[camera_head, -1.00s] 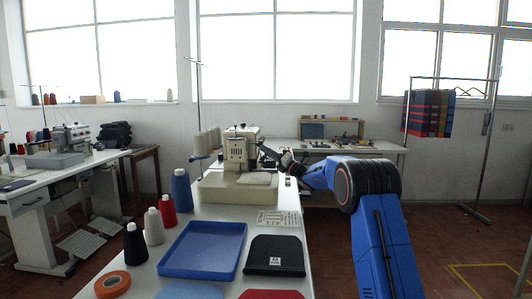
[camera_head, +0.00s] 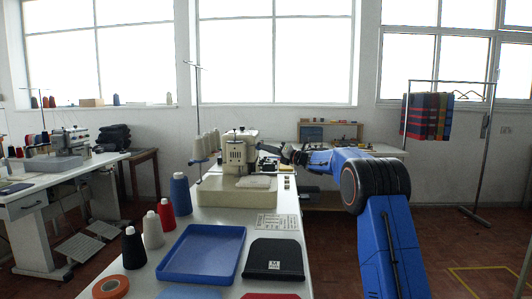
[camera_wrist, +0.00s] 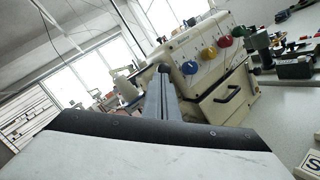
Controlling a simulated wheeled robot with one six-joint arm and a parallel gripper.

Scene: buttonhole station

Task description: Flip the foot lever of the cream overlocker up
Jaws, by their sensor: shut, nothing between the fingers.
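The cream overlocker (camera_head: 236,155) stands on the white table in the head view, with thread cones on its left. It also fills the upper middle of the wrist view (camera_wrist: 205,60), with coloured dials and a black handle (camera_wrist: 228,97) on its front. My gripper (camera_head: 270,149) is at the machine's right side, small and dark in the head view. In the wrist view my gripper (camera_wrist: 164,72) is shut and empty, its grey fingers pointing toward the machine. A dark round spot shows at their tips; I cannot tell whether it is the foot lever or whether they touch.
A blue tray (camera_head: 202,252), a black pouch (camera_head: 274,260), a printed card (camera_head: 277,222) and thread cones (camera_head: 181,195) lie on the near table. A back bench (camera_head: 330,143) holds small items. Floor to the right is open up to a garment rack (camera_head: 484,150).

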